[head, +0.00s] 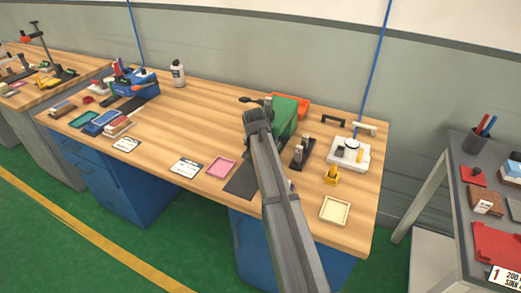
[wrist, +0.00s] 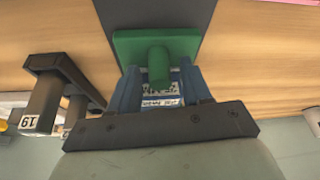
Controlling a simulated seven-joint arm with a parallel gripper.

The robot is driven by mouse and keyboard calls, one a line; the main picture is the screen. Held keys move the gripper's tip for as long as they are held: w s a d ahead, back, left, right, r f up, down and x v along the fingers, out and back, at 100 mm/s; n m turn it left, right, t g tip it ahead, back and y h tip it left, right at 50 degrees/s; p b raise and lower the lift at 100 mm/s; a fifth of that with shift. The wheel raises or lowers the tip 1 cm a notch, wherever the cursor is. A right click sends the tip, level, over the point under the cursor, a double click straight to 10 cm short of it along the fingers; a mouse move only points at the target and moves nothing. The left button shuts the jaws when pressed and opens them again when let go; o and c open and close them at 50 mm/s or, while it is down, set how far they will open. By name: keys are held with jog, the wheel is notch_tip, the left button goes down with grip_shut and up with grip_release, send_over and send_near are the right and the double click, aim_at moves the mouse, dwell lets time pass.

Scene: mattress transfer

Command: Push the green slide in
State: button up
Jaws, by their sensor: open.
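The green slide shows in the wrist view as a flat green plate (wrist: 125,45) with a round green knob (wrist: 158,65) standing out from it. In the head view a green block (head: 287,112) stands toward the back of the bench, partly hidden by my arm; I cannot tell whether it is the slide itself. My gripper (wrist: 160,72) is open, with a blue finger on each side of the knob. I cannot tell whether either finger touches it. White printed labels lie between the fingers. The gripper is hidden in the head view.
A dark mat (head: 241,182) lies under my arm on the wooden bench (head: 190,125). An orange tray (head: 312,110) is behind the green block. A white device (head: 350,153) stands at right. The bench's left middle is clear.

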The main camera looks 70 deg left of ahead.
jog(key=v, duration=1.4)
jog(key=shift+w, duration=0.1)
